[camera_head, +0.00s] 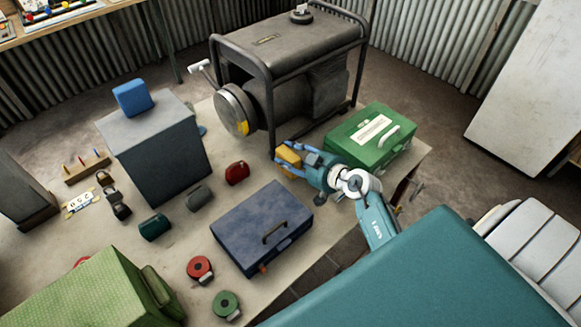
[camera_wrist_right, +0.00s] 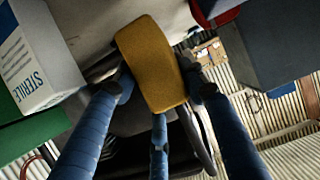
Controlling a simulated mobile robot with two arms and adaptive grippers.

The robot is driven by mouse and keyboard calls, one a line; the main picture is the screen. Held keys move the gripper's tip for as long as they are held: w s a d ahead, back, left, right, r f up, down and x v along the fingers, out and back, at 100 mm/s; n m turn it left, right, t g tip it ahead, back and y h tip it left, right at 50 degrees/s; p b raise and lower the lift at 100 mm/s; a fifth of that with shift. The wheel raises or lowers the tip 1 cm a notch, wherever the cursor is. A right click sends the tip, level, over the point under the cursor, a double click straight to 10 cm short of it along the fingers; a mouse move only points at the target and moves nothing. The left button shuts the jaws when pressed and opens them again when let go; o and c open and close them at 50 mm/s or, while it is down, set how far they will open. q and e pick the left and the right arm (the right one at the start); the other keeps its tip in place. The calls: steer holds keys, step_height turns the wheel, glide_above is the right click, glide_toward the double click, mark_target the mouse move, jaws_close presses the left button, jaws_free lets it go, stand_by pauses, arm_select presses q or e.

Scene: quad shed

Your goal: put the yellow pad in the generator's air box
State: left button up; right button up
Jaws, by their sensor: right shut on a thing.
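The generator (camera_head: 300,60) stands at the back of the table, dark grey in a tube frame. The round grey part at its left end, which looks like the air box (camera_head: 231,105), has a small yellow patch low on its right side; I cannot tell whether it is open. My right gripper (camera_head: 290,160) is shut on the yellow pad (camera_head: 286,160), held in front of the generator, right of and nearer than the round part, apart from it. In the right wrist view the pad (camera_wrist_right: 152,62) sits tilted between the blue fingers. My left gripper is not in view.
A green case (camera_head: 345,138) stands right of my right gripper. A dark blue case (camera_head: 255,240), a red item (camera_head: 237,173) and a grey cabinet block (camera_head: 155,145) with a blue block (camera_head: 132,97) on top stand nearby. Some bare table lies between the red item and the generator.

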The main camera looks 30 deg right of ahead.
step_height(320, 180, down, 4)
steer(key=shift+f+b, duration=0.2)
steer(key=shift+b, duration=0.55)
steer(key=o, duration=0.7)
steer(key=shift+f, duration=0.1)
steer(key=shift+o, duration=0.2)
steer(key=shift+s+d+r, duration=0.1)
steer(key=shift+s+r, duration=0.2)
steer(key=shift+s, duration=0.05)
steer(key=v, duration=1.1)
steer(key=shift+r+p, duration=0.15)
steer(key=shift+p, duration=0.15)
steer(key=shift+s, duration=0.1)
steer(key=shift+s, duration=0.1)
